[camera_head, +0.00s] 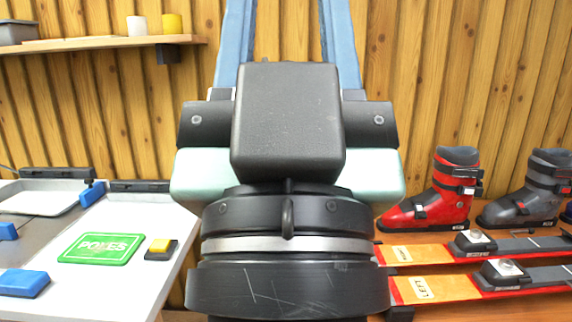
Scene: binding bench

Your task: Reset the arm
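My gripper (288,20) fills the middle of the view, seen from behind, with its black housing and pale green body upright. Two long blue fingers rise from it, spread well apart, with bare wooden wall showing between them. It looks open, and nothing shows between the visible parts of the fingers. The fingertips are cut off by the top edge of the picture. My arm hides the middle of the bench.
Left, a light worktop (120,255) holds a green "POLES" sign (101,249), a yellow-and-black block (160,247) and blue blocks. Right, orange skis (440,288) with bindings lie before a red boot (440,190) and grey boot (528,190). A shelf (100,42) is upper left.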

